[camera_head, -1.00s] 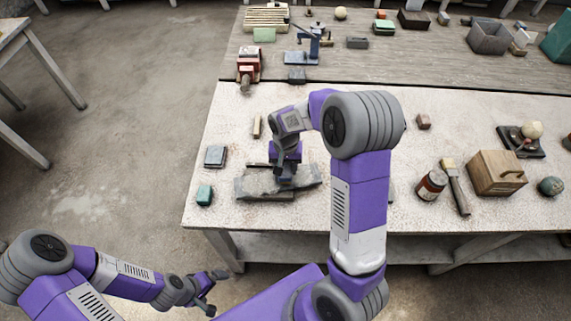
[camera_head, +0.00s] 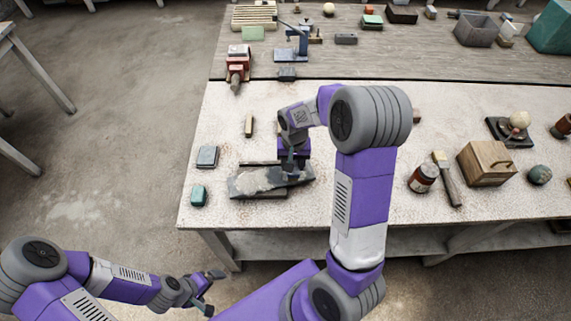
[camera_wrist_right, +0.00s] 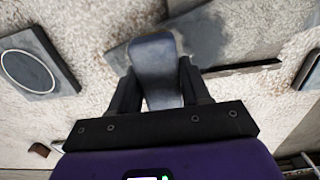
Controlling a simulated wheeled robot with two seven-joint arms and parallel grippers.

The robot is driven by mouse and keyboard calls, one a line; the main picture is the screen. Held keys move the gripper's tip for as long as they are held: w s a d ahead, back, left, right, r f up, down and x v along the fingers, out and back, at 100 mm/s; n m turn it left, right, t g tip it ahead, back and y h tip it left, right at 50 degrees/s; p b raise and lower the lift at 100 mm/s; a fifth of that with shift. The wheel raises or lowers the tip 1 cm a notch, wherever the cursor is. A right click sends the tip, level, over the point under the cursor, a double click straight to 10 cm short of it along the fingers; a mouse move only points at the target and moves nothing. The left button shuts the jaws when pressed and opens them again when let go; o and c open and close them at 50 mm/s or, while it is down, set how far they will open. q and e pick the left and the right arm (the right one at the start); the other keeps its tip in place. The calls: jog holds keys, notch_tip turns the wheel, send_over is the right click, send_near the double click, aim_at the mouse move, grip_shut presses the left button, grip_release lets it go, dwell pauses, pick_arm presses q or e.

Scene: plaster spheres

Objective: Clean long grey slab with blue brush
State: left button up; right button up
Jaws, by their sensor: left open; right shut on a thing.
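The long grey slab (camera_head: 245,184) lies near the front edge of the pale table, with lighter dusty patches on its top. In the right wrist view the slab (camera_wrist_right: 225,35) lies beyond the held thing. My right gripper (camera_head: 293,162) is over the right part of the slab. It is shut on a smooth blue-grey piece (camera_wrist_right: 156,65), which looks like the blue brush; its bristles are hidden. I cannot tell whether it touches the slab. My left gripper (camera_head: 213,291) is open and empty, low in front of the table.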

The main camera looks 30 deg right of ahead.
jog(key=shift+d, duration=0.2)
jog(key=shift+f+b, duration=0.45)
jog(key=shift+f, duration=0.15)
dwell(0.4)
jog(key=shift+s+a, duration=0.1)
jog(key=shift+s+a+r, duration=0.1)
jog(key=shift+s+a, duration=0.15)
jog(key=shift+s, duration=0.2)
jog(key=shift+s+a, duration=0.25)
jog(key=shift+s, duration=0.2)
jog(key=shift+w, duration=0.1)
